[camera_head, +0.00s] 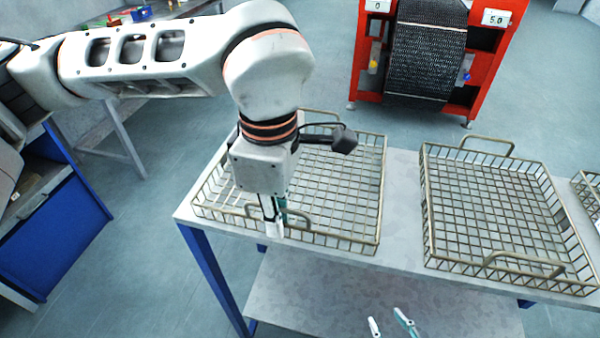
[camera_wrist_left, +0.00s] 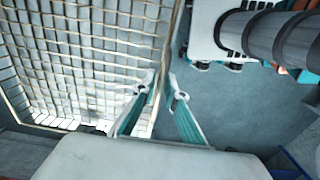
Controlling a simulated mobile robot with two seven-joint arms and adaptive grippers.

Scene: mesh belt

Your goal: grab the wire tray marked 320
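The left tray (camera_head: 340,190) has a front and a back handle, and the right tray (camera_head: 480,200) likewise. I can read no 320 mark on either one. My left gripper (camera_head: 274,225) points down at the front handle of the left tray. In the left wrist view, my left gripper (camera_wrist_left: 162,78) has its fingertips apart at the tray's rim, one over the mesh side and one outside. Whether they touch the wire is unclear. My right gripper (camera_head: 388,323) shows only its fingertips, apart and empty, in front of the table.
A third wire tray (camera_head: 587,190) is cut off at the right edge. Bare table top (camera_head: 403,210) separates the left and right trays. A red machine with a dark mesh belt (camera_head: 428,50) stands behind, with signs reading 0 and 5.0. A blue cabinet (camera_head: 60,235) stands at left.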

